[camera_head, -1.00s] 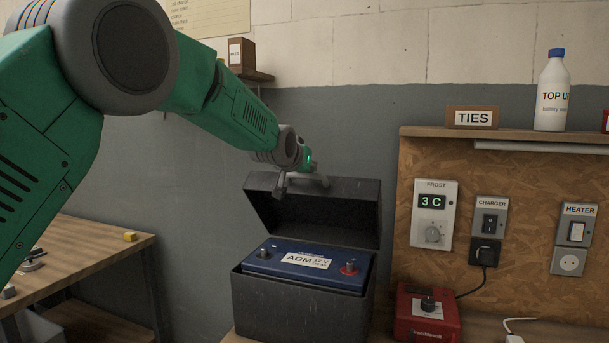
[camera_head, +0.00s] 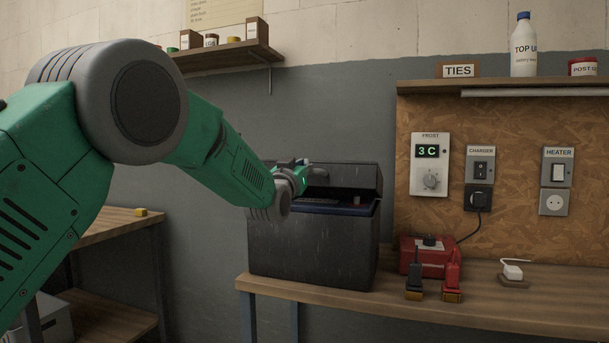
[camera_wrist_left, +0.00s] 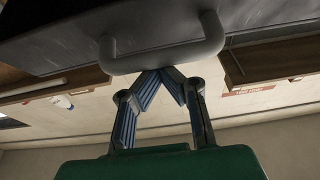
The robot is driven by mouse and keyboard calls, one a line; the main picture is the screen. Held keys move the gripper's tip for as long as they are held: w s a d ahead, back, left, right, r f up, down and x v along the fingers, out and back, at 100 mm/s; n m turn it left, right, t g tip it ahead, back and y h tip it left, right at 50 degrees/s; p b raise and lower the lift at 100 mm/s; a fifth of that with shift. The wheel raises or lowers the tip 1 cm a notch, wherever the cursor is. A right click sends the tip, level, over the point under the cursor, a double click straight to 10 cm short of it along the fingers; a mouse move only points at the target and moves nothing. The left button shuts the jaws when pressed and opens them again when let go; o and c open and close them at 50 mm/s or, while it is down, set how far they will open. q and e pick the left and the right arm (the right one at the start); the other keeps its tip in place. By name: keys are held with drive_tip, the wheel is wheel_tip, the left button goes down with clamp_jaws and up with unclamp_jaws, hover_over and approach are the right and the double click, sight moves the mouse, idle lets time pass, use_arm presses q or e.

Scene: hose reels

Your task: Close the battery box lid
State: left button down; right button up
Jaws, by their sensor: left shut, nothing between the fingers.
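The black battery box (camera_head: 312,248) stands on the wooden bench. Its dark lid (camera_head: 350,178) is tilted down over it, with a gap at the front where the blue battery (camera_head: 335,207) shows. My left gripper (camera_head: 302,163) is at the lid's left part, beside the grey lid handle (camera_head: 319,173), and my wrist hides the box's upper left corner. In the left wrist view the fingers (camera_wrist_left: 164,72) are shut and empty, with their tips against or very near the handle (camera_wrist_left: 165,60); I cannot tell if they touch. My right gripper is in neither view.
A red charger (camera_head: 424,256) with a black and a red clamp (camera_head: 452,278) in front sits right of the box. A white plug (camera_head: 512,270) lies farther right. A shelf (camera_head: 420,88) with a bottle is above. A wooden table (camera_head: 110,226) stands left.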

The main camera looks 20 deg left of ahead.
use_arm(q)
wheel_tip(320, 180, down, 9)
drive_tip(key=s+t+b, duration=0.1)
drive_tip(key=s+b, duration=0.1)
drive_tip(key=b, duration=0.5)
drive_tip(key=shift+s+t+b, duration=0.3)
drive_tip(key=shift+t, duration=0.1)
